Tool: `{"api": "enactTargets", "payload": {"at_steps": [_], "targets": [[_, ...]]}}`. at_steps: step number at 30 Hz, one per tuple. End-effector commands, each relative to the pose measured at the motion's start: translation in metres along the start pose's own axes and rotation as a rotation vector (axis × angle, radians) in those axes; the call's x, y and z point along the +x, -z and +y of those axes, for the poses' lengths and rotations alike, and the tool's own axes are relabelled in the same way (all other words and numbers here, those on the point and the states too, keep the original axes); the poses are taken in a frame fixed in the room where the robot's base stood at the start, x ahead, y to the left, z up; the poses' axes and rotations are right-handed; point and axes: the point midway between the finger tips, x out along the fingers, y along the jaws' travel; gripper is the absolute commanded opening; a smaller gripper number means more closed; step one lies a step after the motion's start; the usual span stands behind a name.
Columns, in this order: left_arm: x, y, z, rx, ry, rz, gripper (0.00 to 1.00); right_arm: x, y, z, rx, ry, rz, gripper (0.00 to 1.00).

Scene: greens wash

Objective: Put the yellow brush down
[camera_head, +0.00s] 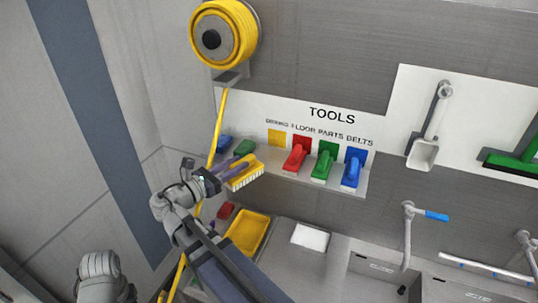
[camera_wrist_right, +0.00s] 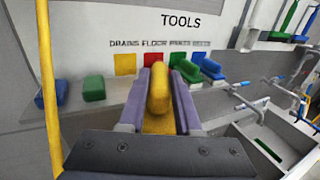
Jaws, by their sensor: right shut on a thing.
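The yellow brush (camera_head: 246,178) has a yellow handle and pale bristles facing down. My right gripper (camera_head: 228,170) is shut on it, in front of the left part of the tool shelf (camera_head: 345,186). In the right wrist view the brush's handle (camera_wrist_right: 159,90) stands between the two purple fingers (camera_wrist_right: 160,105). A yellow square (camera_head: 276,137) on the wall panel, also in the wrist view (camera_wrist_right: 125,64), has no brush in front of it. Whether the brush touches the shelf is hard to tell. My left gripper is out of view.
Red (camera_head: 297,153), green (camera_head: 324,161) and blue (camera_head: 352,168) brushes stand on the shelf to the right. A green block (camera_wrist_right: 94,88) and a blue block (camera_wrist_right: 62,92) sit at the left. A yellow hose (camera_head: 218,125) hangs nearby. A yellow tray (camera_head: 262,222) lies below.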

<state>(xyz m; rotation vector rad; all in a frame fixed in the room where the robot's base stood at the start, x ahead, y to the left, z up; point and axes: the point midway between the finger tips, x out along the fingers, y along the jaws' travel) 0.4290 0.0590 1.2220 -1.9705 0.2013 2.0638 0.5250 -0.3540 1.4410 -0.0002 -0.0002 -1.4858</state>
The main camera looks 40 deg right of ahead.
Motion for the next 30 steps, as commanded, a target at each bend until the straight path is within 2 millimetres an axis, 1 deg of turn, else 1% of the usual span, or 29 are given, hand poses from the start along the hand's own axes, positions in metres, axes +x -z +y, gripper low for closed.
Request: {"api": "enactTargets", "payload": {"at_steps": [2,5,18,27,28,29,30], "targets": [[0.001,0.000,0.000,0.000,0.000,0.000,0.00,0.003,0.001,0.001,0.000,0.001,-0.001,0.00],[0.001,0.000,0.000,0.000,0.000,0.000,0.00,0.016,0.001,0.007,0.000,0.005,-0.001,0.00],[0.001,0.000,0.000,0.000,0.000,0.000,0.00,0.120,0.001,0.052,0.000,0.004,-0.001,0.00],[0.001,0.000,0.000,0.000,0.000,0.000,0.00,0.183,0.001,0.078,0.000,0.002,-0.001,0.00],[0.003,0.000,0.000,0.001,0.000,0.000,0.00,0.187,0.003,0.079,0.000,0.002,-0.001,0.00],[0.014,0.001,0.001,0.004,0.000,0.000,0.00,0.183,0.014,0.076,0.000,0.000,0.000,0.00],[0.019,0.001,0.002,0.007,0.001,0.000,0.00,0.182,0.019,0.075,0.000,0.000,0.000,0.00]]}}
